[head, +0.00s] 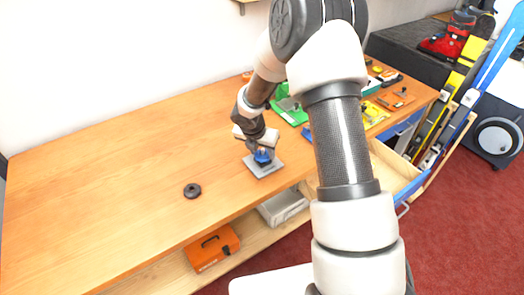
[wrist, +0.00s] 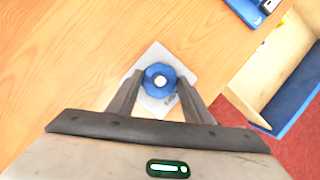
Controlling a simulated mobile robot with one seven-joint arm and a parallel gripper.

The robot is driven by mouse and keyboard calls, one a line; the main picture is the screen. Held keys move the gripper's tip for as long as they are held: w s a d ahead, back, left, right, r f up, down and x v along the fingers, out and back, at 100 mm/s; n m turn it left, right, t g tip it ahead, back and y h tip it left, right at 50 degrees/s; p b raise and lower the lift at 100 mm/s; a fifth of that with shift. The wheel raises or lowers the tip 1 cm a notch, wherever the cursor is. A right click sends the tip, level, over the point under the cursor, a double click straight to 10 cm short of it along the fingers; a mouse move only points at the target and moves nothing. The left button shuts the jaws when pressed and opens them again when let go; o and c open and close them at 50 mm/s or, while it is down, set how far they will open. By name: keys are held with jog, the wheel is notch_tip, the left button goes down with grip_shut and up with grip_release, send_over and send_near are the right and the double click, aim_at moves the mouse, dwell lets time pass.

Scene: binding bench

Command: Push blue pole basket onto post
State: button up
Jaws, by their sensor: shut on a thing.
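The blue pole basket (wrist: 159,85) is a round piece with a scalloped edge. It shows from above in the wrist view, between the two fingers of my gripper (wrist: 160,78). My gripper is shut on it. A pale round spot, likely the post's top (wrist: 160,81), shows at the basket's middle. The rest of the post is hidden. A grey square base plate (wrist: 153,104) lies on the bench under the basket. In the head view the blue basket (head: 263,157) is low over the plate (head: 264,170), below my gripper (head: 260,152). I cannot tell how far down the post it sits.
A black ring (head: 192,191) lies on the wooden bench (head: 110,165) to the left. Green, yellow and orange items crowd the bench's back right. An open drawer (head: 393,172) juts out at the right. An orange case (head: 212,248) sits on the lower shelf. The bench's left side is clear.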

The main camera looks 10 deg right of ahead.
jog(key=o, duration=1.4)
jog(key=shift+r+p, duration=3.85)
jog(key=shift+r, duration=1.85)
jog(key=shift+r, duration=0.1)
